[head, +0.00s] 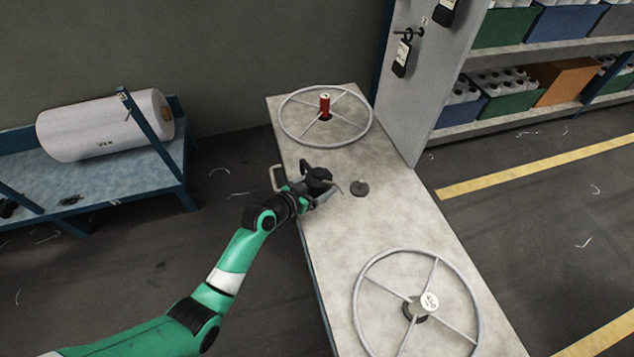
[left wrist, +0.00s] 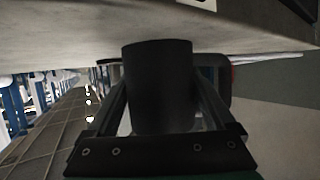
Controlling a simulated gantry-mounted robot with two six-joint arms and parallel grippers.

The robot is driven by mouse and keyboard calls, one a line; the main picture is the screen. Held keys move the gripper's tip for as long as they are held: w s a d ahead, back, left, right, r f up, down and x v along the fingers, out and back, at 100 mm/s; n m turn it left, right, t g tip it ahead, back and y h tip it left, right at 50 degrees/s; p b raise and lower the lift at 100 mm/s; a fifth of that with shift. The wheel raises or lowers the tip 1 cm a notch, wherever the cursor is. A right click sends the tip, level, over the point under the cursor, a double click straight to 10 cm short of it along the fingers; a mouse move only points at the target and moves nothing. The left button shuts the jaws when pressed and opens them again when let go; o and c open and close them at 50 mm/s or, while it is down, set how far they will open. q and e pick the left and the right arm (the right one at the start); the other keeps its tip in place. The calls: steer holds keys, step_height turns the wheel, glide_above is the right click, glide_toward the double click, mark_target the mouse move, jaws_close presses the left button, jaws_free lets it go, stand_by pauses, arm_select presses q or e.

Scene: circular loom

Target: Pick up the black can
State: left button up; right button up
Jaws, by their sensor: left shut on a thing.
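The black can (head: 318,176) is at the left side of the grey table top, near its edge. My left gripper (head: 322,192) is shut on it, and its arm reaches in from the lower left. In the left wrist view the dark can (left wrist: 158,85) stands between the two fingers of the left gripper (left wrist: 160,100). I cannot tell whether the can's base touches the table. My right gripper is not in view.
A dark disc (head: 359,188) lies right of my gripper. A near ring (head: 477,318) has a white-labelled hub. A metal handle (head: 275,178) is at the table's left edge. A grey panel (head: 412,110) rises at the right.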

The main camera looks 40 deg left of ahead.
mark_target(315, 178)
arm_select(q)
steer(key=shift+c, duration=1)
steer(key=shift+r, duration=0.1)
steer(key=shift+r, duration=0.25)
steer(key=r+p, duration=0.3)
steer(key=r, duration=0.1)
steer(key=shift+s+r+p, duration=0.1)
steer(key=shift+s+p, duration=0.25)
steer(key=s+r+p, duration=0.2)
steer(key=r, duration=0.1)
steer(key=s+d+r+p, duration=0.1)
steer(key=shift+s+r+p, duration=0.4)
steer(key=d+p+v, duration=0.1)
steer(key=p+v, duration=0.2)
steer(key=v, duration=0.7)
steer(key=shift+f, duration=0.3)
